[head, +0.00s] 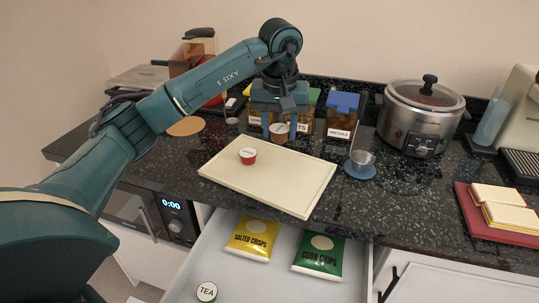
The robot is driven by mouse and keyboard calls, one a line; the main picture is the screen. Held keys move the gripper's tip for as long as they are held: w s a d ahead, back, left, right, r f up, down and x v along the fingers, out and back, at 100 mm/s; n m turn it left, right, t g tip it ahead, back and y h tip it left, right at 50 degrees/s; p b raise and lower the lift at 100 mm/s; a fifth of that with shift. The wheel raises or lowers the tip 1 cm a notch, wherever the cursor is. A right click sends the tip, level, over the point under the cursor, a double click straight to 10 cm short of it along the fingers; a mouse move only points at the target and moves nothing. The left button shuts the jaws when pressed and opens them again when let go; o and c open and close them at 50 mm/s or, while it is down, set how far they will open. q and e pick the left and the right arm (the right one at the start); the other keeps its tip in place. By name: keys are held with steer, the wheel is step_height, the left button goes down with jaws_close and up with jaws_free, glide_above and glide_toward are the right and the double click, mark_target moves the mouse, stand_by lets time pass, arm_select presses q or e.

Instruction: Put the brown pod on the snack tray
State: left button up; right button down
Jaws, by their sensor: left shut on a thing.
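My left gripper (279,127) points down at the back of the counter, shut on the brown pod (280,133). The pod has a pale lid and sits between the two fingers. It shows at the far edge of the cream snack tray (285,186); I cannot tell how high it is. The tray is a flat board lying on the dark counter. A red pod (248,157) with a white lid stands on the tray's left part. My right gripper is not in view.
Snack jars with blue (342,114) and green lids stand behind the gripper. A metal cup (362,160) on a blue coaster is right of the tray, near a slow cooker (419,118). Below, an open drawer holds yellow (253,238) and green (318,254) crisp bags.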

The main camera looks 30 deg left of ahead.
arm_select(q)
steer(key=shift+w+a+f, duration=0.1)
steer(key=shift+w+a, duration=0.05)
steer(key=shift+w, duration=0.1)
glide_above(279, 172)
steer(key=f, duration=0.5)
steer(key=shift+s, duration=0.4)
step_height(279, 172, down, 4)
steer(key=shift+f+p, duration=0.25)
steer(key=shift+p, duration=0.15)
steer(key=shift+f, duration=0.2)
steer(key=o, duration=0.9)
